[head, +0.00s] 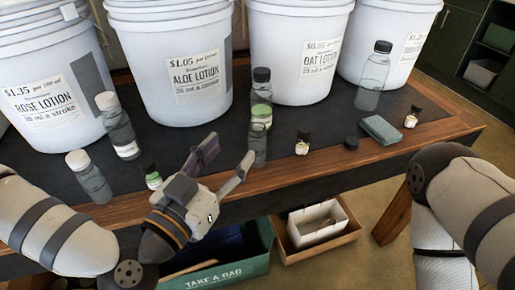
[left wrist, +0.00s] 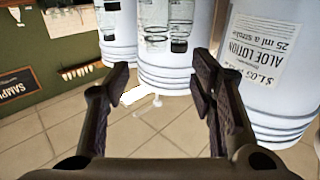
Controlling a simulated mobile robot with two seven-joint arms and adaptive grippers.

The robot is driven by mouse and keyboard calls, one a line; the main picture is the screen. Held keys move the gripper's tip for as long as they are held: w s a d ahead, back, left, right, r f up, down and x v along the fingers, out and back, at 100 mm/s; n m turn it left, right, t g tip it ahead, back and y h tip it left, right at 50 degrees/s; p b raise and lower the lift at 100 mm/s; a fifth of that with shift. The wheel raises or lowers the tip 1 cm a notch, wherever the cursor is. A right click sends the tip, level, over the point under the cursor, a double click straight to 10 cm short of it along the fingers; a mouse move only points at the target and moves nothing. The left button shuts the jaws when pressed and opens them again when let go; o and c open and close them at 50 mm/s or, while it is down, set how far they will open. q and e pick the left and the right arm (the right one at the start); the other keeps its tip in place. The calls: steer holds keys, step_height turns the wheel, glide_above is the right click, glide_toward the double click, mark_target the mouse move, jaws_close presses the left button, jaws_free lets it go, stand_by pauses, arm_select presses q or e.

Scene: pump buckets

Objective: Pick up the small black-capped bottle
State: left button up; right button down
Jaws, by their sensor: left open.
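Large white lotion buckets (head: 178,75) line the back. Taller bottles (head: 118,127) stand left; a clear one (head: 374,78) stands back right. A grey-green block (head: 381,129) lies right. A green crate (head: 225,268) and wooden box (head: 322,236) sit below.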

mark_target(254, 127)
arm_select(q)
steer(key=x, duration=1)
steer(key=shift+w+d, duration=0.25)
steer(key=shift+d, duration=0.1)
steer(key=c, duration=1.1)
